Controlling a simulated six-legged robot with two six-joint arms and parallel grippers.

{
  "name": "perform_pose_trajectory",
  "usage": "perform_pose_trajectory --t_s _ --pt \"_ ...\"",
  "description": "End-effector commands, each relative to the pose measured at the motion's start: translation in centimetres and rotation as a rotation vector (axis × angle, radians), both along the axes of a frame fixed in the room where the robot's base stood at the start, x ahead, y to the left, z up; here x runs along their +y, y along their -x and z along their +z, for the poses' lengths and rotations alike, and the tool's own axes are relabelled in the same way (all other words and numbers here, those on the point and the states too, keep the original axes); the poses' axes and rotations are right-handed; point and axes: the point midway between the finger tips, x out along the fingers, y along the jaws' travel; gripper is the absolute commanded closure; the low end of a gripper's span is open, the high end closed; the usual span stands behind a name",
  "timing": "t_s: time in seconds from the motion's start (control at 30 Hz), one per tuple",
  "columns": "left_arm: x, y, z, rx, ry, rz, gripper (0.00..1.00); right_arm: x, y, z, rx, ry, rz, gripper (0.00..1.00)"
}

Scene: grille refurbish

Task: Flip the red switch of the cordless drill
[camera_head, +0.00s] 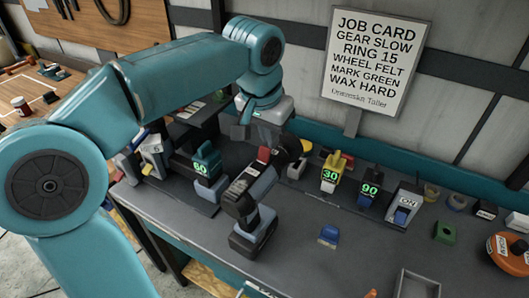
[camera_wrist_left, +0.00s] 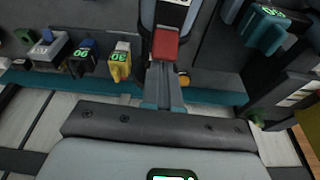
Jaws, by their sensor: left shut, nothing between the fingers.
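The cordless drill (camera_head: 253,212) lies on the grey bench with its dark battery end toward the front edge. Its red switch (camera_head: 263,155) sits near the far end, just below my left gripper (camera_head: 262,138). In the left wrist view the red switch (camera_wrist_left: 165,44) is straight beyond the fingertips of my left gripper (camera_wrist_left: 164,66). The fingers are shut together with nothing between them. I cannot tell whether the tips touch the switch. Part of the drill's far end is hidden by my left arm and gripper. My right gripper is not in view.
A job card sign (camera_head: 377,55) stands behind the bench. Yellow (camera_head: 333,172) and dark (camera_head: 368,188) blocks with green numbers and an ON switch box (camera_head: 403,208) stand to the right. A teal tool (camera_head: 205,163) stands left.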

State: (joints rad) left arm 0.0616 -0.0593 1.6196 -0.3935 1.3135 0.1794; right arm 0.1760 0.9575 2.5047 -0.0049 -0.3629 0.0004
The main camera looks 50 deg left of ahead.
Motion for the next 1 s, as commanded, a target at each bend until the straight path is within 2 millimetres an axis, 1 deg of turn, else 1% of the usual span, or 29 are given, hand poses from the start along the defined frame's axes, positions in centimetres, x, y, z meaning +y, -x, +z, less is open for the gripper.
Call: perform_pose_trajectory --t_s 0.37,0.83,1.0 --pt "-0.01 0.05 -0.01 0.0 0.0 0.0 1.0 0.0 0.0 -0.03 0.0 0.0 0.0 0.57" --pt "-0.23 0.91 -0.02 0.0 0.0 0.0 1.0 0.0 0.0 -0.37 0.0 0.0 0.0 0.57" --pt "-0.23 0.94 0.03 0.001 0.0 0.0 1.0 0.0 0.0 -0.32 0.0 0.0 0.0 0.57"
